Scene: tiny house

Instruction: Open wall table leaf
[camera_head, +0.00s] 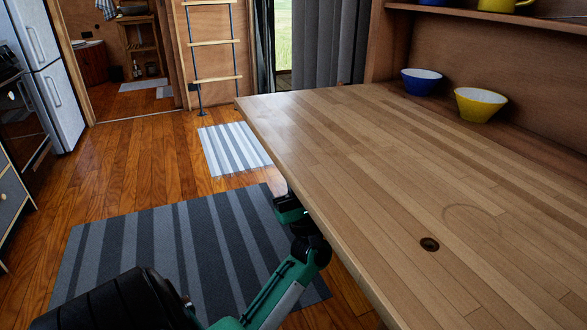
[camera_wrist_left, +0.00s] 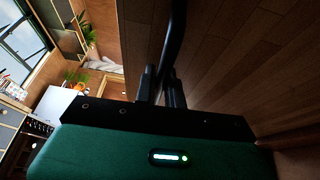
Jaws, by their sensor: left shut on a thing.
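The wooden wall table leaf (camera_head: 390,170) spreads out flat from the wall unit and fills the right of the head view. It has a small dark round hole near its right front part. My left gripper (camera_head: 288,208) is at the leaf's left edge, partly hidden beneath it. In the left wrist view, the gripper (camera_wrist_left: 160,88) is shut on a dark curved bar (camera_wrist_left: 177,38) that runs up beside brown wooden boards. The bar's far end is out of that view. My right gripper is not in view.
A blue bowl (camera_head: 421,81) and a yellow bowl (camera_head: 480,103) stand at the back of the leaf by the wall. A dark striped rug (camera_head: 150,250) and a light striped rug (camera_head: 234,148) lie on the open floor. A ladder (camera_head: 213,45) stands behind.

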